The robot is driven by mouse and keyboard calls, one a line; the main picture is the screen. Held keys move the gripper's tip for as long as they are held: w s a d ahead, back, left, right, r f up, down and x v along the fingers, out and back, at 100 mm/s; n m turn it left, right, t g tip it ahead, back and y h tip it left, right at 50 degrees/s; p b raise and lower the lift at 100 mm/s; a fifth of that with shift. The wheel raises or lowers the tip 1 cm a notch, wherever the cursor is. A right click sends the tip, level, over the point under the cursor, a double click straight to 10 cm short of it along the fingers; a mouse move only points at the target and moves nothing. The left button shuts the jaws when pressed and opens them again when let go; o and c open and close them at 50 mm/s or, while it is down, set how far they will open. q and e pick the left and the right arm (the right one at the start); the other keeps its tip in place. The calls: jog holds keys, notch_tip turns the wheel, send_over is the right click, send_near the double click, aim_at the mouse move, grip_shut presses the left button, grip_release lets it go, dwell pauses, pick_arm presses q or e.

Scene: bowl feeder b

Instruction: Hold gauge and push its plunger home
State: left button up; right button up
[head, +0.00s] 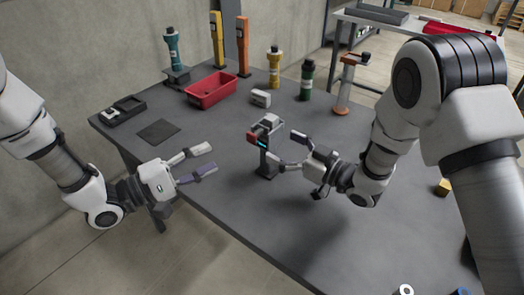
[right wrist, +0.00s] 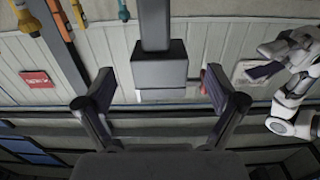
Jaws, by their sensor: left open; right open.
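What looks like the gauge (head: 269,122) is a small grey device with a red block and a teal strip, upright on a dark post near the table's middle. My right gripper (head: 284,149) is open just right of it, its fingers pointing at it. In the right wrist view a dark grey block on a post (right wrist: 159,70) shows between the open fingers (right wrist: 160,92), apart from both; a bit of red shows by the right finger. I cannot make out the plunger. My left gripper (head: 212,157) is open and empty at the table's left front edge.
A red bin (head: 211,92), a small white block (head: 261,97) and several coloured bottles stand toward the back. An orange-topped stand (head: 345,85) is behind my right arm. A dark square pad (head: 158,132) and a black tray (head: 122,110) lie at left. The table's front middle is clear.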

jog(key=x, duration=0.5)
jog(key=c, duration=1.6)
pick_arm(q)
jog(key=c, duration=0.3)
pick_arm(e)
jog(key=shift+c, duration=0.9)
pick_arm(q)
grip_shut()
jog(key=a+n+g, duration=0.2)
jog(key=n, duration=0.7)
jog(key=a+n+g+h, duration=0.1)
jog(key=a+n+g, duration=0.1)
jog(key=n, duration=0.8)
jog(key=a+n+g+h, duration=0.1)
jog(key=a+n+g, duration=0.1)
jog(key=n, duration=0.8)
jog(key=shift+w+r+g, duration=0.35)
jog(key=shift+g, duration=0.55)
